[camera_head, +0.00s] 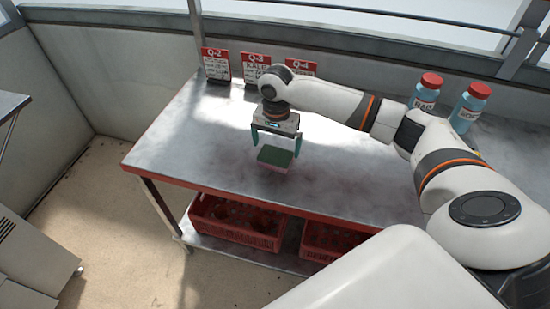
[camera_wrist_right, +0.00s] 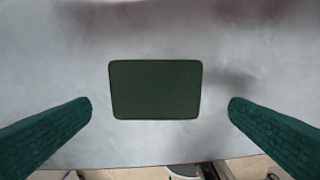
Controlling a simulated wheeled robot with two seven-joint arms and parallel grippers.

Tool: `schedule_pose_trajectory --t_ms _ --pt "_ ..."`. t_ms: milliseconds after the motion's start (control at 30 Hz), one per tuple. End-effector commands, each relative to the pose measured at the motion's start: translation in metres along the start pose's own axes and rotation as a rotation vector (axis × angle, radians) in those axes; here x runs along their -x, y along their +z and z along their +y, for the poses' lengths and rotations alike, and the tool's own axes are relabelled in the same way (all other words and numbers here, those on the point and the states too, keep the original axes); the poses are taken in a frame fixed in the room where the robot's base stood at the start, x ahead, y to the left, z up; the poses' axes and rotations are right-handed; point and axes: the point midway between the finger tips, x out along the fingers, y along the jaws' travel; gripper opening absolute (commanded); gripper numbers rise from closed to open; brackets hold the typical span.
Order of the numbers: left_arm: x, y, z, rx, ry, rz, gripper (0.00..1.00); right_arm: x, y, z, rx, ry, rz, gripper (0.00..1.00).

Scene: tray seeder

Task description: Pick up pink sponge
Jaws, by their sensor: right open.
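The sponge (camera_head: 275,157) lies on the metal table, with a dark green top face and a thin pale pinkish side below it. In the right wrist view the sponge (camera_wrist_right: 156,90) shows only its dark green top, centred between the fingers. My right gripper (camera_head: 276,150) is open just above the sponge, its teal fingers pointing down on either side. In the right wrist view the fingers (camera_wrist_right: 160,112) stand apart from the sponge, with a gap on both sides. My left gripper is not in view.
The metal table (camera_head: 190,150) has a red front edge and is clear around the sponge. Red-and-white cards (camera_head: 216,65) stand at the back. Blue bottles with red caps, one here (camera_head: 425,92), stand at the back right. Red crates (camera_head: 236,222) sit on the lower shelf.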

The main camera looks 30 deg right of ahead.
Motion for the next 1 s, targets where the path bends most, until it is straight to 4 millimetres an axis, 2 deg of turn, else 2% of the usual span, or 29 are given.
schedule_pose_trajectory --t_ms 133,400,700,933,1000 --pt "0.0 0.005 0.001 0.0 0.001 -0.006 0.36 -0.012 0.002 0.001 -0.001 -0.001 0.001 1.0" --pt "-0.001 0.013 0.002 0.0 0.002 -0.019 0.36 -0.05 0.005 0.004 0.002 -0.001 0.0 1.0" --pt "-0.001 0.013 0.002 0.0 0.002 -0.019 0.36 -0.055 0.005 0.004 0.001 0.001 -0.002 1.0" --pt "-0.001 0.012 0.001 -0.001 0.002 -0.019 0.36 -0.055 0.005 0.004 0.001 0.001 -0.001 0.65" --pt "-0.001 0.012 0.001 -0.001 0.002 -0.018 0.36 -0.055 0.005 0.004 0.001 0.001 -0.001 0.64"
